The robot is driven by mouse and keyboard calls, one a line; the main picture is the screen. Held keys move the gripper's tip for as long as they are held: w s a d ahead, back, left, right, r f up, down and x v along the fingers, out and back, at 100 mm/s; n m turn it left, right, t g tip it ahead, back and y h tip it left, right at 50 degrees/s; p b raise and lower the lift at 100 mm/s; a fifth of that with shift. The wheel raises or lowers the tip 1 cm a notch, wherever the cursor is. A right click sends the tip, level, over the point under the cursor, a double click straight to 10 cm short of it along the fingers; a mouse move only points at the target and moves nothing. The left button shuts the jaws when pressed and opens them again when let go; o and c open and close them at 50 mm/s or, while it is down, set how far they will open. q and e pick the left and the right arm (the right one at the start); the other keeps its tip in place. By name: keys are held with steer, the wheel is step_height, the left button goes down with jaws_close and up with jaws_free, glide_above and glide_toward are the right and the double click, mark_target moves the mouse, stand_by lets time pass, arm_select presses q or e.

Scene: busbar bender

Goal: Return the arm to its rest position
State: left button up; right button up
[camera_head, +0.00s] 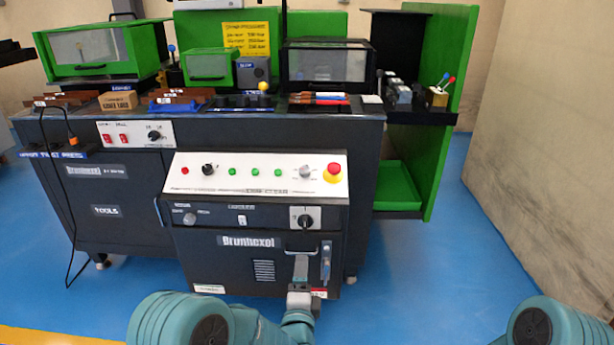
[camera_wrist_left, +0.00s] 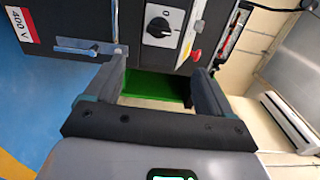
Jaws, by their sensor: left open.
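My left arm (camera_head: 180,318) comes in from the bottom left of the head view. My left gripper (camera_head: 300,268) is in front of the lower right part of the dark machine cabinet (camera_head: 210,262). In the left wrist view the gripper (camera_wrist_left: 162,75) is open, with nothing between its two fingers. The left fingertip there appears close to a metal handle (camera_wrist_left: 88,47) on the cabinet front; I cannot tell whether they touch. Of my right arm only a teal part (camera_head: 555,325) shows at the bottom right; its gripper is out of view.
Above my left gripper are a rotary switch (camera_head: 305,218) and a sloped control panel (camera_head: 255,175) with a red emergency button (camera_head: 333,172). A green shelf unit (camera_head: 440,150) stands at the right. Blue floor (camera_head: 420,280) is clear to the right of the cabinet.

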arm_select(q)
steer(key=s+a+r+n+g+y+p, duration=0.25)
steer(key=a+r+p, duration=1)
steer(key=p, duration=0.85)
steer(key=s+d+n+g+h+p, duration=0.1)
steer(key=s+n+g+h+p, duration=0.2)
steer(key=s, duration=1.2)
steer(key=s+d+f+n+g+h+p, duration=0.1)
steer(key=s+n+g+h+p, duration=0.2)
steer(key=s+n+g+p, duration=0.6)
steer(key=s+n+g, duration=0.3)
steer(key=s+n, duration=0.3)
steer(key=s, duration=0.1)
steer(key=shift+s+d+f+p, duration=0.15)
steer(key=shift+d+f+p, duration=0.15)
arm_select(e)
step_height(320, 180, up, 34)
steer(key=s+a, duration=0.1)
steer(key=shift+s+a+f+n+g, duration=0.2)
steer(key=shift+s+n+g, duration=0.1)
steer(key=shift+s+g, duration=0.1)
steer(key=shift+w, duration=0.1)
